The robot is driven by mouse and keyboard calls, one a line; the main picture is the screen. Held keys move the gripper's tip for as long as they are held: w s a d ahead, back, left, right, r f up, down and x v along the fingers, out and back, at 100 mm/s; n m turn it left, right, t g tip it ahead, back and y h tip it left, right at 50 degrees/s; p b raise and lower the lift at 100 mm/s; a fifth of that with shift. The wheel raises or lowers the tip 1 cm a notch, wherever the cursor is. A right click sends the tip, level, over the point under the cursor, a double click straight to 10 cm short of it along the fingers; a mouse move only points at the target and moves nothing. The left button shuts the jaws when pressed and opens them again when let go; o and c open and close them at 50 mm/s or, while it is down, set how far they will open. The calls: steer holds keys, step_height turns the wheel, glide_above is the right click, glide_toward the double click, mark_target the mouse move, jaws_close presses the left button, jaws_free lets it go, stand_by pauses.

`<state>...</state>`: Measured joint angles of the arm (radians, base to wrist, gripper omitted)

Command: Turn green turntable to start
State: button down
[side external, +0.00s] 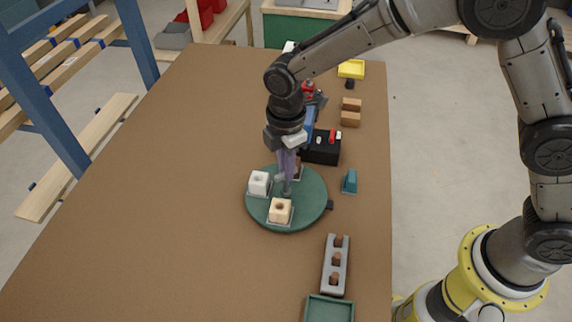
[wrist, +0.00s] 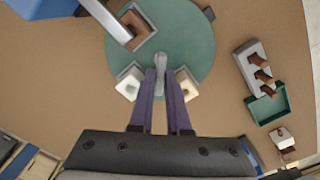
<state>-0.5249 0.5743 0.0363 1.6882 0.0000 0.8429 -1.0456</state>
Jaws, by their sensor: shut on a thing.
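The green turntable (side external: 312,208) is a flat round disc on the brown table; it also fills the upper middle of the wrist view (wrist: 195,25). On it sit a white block (side external: 259,183) and a beige block (side external: 280,210), each with a round hole on top. A brown piece in a grey holder (wrist: 138,25) also sits on the disc, partly hidden by my arm in the side view. A grey knob (wrist: 160,60) stands at the disc's middle. My gripper (side external: 287,186) points down over the disc's centre, its purple fingers (wrist: 162,84) shut on the knob.
A small dark tab (side external: 330,205) sits at the disc's right edge, and a teal wedge (side external: 350,181) stands beyond it. A grey rack with brown pegs (side external: 335,265) and a green tray (side external: 329,309) lie near the front. A black box (side external: 322,150) stands close behind the disc. The table's left is clear.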

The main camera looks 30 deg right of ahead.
steer(key=shift+n, duration=0.4)
steer(key=shift+r+n, duration=0.1)
steer(key=shift+n, duration=8.5)
steer(key=c, duration=0.9)
jaws_free()
